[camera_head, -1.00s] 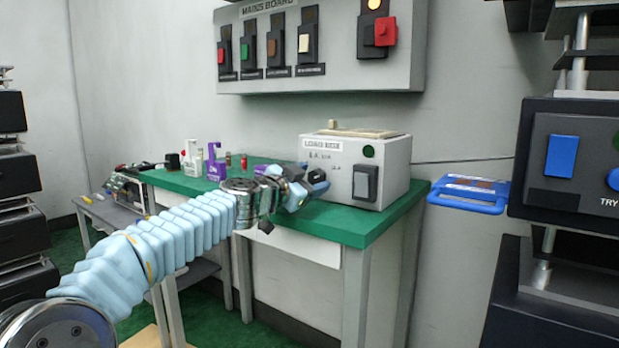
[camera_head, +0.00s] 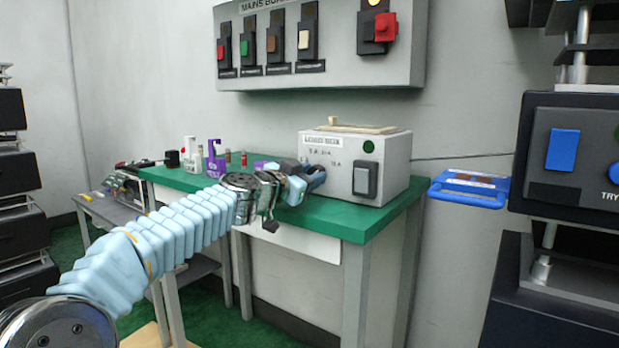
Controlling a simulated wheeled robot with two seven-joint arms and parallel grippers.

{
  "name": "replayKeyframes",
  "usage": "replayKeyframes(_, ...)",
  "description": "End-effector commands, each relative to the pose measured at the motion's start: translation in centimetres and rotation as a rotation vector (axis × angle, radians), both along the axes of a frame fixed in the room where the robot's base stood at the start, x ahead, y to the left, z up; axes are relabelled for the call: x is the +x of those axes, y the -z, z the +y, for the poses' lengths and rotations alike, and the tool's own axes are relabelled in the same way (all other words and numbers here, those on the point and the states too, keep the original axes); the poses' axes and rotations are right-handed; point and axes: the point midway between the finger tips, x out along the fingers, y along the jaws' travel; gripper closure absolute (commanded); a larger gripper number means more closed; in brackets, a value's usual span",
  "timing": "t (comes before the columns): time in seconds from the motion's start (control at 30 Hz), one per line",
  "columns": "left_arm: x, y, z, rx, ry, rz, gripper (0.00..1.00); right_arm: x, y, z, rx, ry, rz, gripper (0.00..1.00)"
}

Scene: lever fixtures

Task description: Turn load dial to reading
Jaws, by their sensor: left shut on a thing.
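The load box (camera_head: 385,185) is a light grey box on the green-topped bench, with a label, small scale marks, a dark rocker switch (camera_head: 365,179) and a green round lamp (camera_head: 369,147) on its front. My left gripper (camera_head: 318,176) is at the left part of that front, shut on the load dial. The dial itself is hidden behind the gripper, so its reading cannot be seen. My right gripper is not in view.
A mains board (camera_head: 320,50) with several switches and a red handle hangs on the wall above. Bottles and a purple container (camera_head: 215,163) stand at the bench's back left. A blue-framed tray (camera_head: 470,188) and dark equipment are at right.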

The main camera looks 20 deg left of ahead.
Motion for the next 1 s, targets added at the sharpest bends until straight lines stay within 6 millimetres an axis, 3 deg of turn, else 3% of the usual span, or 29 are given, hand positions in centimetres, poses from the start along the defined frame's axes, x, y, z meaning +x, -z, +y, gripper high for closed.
replayKeyframes(1.0, 0.16, 0.19, 0.35, -0.893, 0.000, 0.327, 0.94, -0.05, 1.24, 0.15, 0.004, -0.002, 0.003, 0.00)
